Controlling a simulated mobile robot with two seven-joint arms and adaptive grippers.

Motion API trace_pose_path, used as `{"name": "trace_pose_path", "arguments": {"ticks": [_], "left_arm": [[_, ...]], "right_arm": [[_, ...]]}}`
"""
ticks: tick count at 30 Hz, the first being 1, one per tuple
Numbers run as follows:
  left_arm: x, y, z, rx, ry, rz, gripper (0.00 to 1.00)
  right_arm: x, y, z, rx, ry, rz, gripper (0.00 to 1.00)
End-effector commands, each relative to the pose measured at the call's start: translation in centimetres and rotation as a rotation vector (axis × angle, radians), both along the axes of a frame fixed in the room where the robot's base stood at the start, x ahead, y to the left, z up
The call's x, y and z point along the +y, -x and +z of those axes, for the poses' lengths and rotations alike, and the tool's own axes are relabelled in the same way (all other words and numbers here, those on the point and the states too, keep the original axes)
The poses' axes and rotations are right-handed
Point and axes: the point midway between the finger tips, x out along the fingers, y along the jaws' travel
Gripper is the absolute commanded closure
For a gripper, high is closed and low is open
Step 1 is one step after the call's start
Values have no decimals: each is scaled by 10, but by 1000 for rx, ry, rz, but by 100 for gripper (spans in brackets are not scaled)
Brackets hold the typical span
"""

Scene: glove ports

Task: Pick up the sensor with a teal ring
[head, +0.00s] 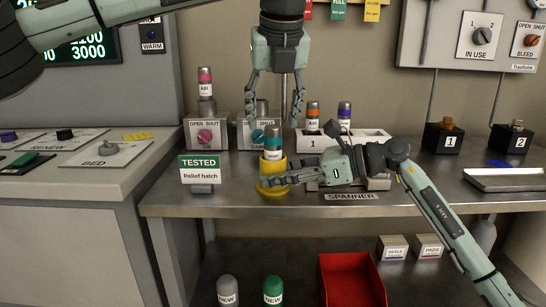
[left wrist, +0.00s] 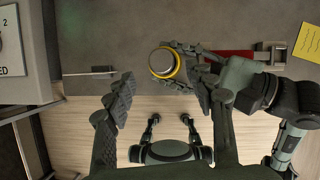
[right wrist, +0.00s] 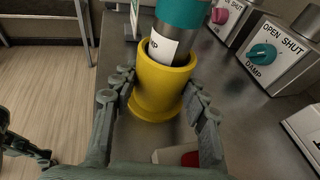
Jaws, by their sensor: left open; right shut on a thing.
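The sensor with a teal ring (head: 272,138) stands in a yellow cup (head: 274,190) on the steel bench. In the right wrist view its teal band (right wrist: 184,12) and white label show above the cup, and it leans slightly. Its lower end is hidden inside. My right gripper (head: 268,181) is shut on the yellow cup, with one finger on each side of it in the right wrist view. My left gripper (head: 275,97) is open and empty, pointing down above the sensor. In the left wrist view the sensor's round top (left wrist: 162,62) lies beyond the fingertips, between their lines.
Behind the cup are valve boxes with a pink knob (head: 205,136) and a teal knob. Sensors with orange (head: 313,110) and purple (head: 344,112) rings stand in a rack to the right. A TESTED sign (head: 200,168) stands left. A red bin (head: 350,280) is below.

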Motion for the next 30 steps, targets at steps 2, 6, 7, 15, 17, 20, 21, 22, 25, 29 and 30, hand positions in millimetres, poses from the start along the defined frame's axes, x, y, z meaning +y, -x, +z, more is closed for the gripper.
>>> {"name": "trace_pose_path", "arguments": {"ticks": [2, 6, 7, 15, 17, 20, 21, 22, 25, 29, 30], "left_arm": [[0, -2, -7, 1, 1, -1, 45], [0, -5, -13, 1, 2, -2, 45], [0, -6, -15, 1, 2, -2, 45], [1, -21, -50, 3, 2, -2, 45], [1, -24, -55, 3, 2, -2, 45], [1, -25, -58, 0, 2, -2, 45], [1, -25, -58, 0, 2, -2, 45], [1, -25, -58, 0, 2, -2, 45], [1, -25, -58, 0, 2, -2, 49], [1, -25, -58, 1, 3, -2, 65], [1, -25, -58, 1, 3, -2, 70]], "right_arm": [[0, 0, 0, 1, 1, 0, 72], [0, 0, -1, 1, 1, 0, 72], [0, 0, -1, 1, 1, 0, 72], [0, 0, -1, 1, 1, 0, 72], [0, 0, 0, 1, 1, 0, 72], [0, 0, -1, 1, 1, 0, 72], [0, 0, -1, 1, 1, 0, 72], [0, 0, -1, 1, 1, 0, 72], [0, 0, -1, 1, 1, 0, 72], [0, 0, -1, 1, 1, 0, 72], [0, 0, -1, 1, 1, 0, 72]]}}
